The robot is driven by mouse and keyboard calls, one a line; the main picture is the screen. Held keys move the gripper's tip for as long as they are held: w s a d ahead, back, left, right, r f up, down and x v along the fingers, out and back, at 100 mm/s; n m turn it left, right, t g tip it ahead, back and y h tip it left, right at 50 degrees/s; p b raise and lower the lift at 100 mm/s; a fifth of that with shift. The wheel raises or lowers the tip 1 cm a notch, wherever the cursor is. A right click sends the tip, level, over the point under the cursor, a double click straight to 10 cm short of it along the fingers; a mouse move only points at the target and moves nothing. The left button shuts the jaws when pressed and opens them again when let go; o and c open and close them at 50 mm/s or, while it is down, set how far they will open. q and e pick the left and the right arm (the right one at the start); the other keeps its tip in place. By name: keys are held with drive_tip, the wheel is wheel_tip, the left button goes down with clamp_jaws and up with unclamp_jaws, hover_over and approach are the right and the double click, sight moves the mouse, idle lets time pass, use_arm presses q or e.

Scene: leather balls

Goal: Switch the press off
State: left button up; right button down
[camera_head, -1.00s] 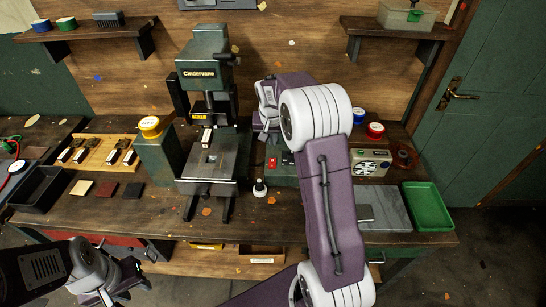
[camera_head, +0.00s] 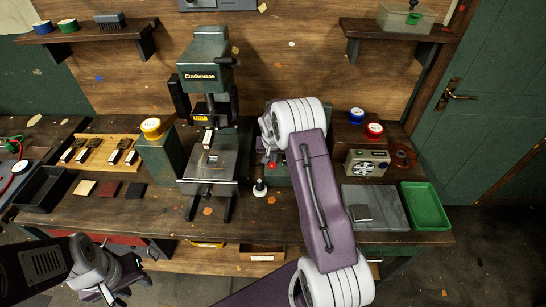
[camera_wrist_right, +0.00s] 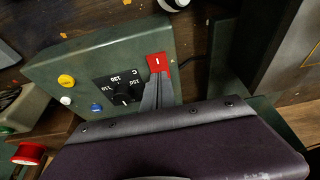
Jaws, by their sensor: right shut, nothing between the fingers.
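The green press (camera_head: 205,75), marked Cindervane, stands on the bench left of centre in the head view. To its right is a green control box (camera_wrist_right: 95,65) with a red rocker switch (camera_wrist_right: 158,61), a black dial (camera_wrist_right: 122,92) and several coloured buttons. A white line mark shows on the switch. My right gripper (camera_wrist_right: 156,84) is shut and empty, its tips at the near edge of the switch; I cannot tell whether they touch it. My right arm hides much of the box in the head view. My left gripper (camera_head: 122,280) hangs low in front of the bench, its jaws unclear.
A yellow-topped green post (camera_head: 152,140) stands left of the press. A white-and-black stamp-like knob (camera_head: 260,188) stands in front of the box. A radio-like box (camera_head: 367,162), a grey slab (camera_head: 388,212) and a green tray (camera_head: 425,207) lie to the right.

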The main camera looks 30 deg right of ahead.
drive_tip(key=shift+f, duration=0.1)
drive_tip(key=shift+f+b, duration=0.4)
drive_tip(key=shift+b, duration=0.2)
drive_tip(key=shift+r+p, duration=0.3)
drive_tip(key=shift+s+f, duration=0.1)
drive_tip(key=shift+s+a, duration=0.15)
drive_tip(key=shift+s+a+b, duration=0.3)
drive_tip(key=shift+s+b, duration=0.05)
drive_tip(key=shift+s, duration=0.15)
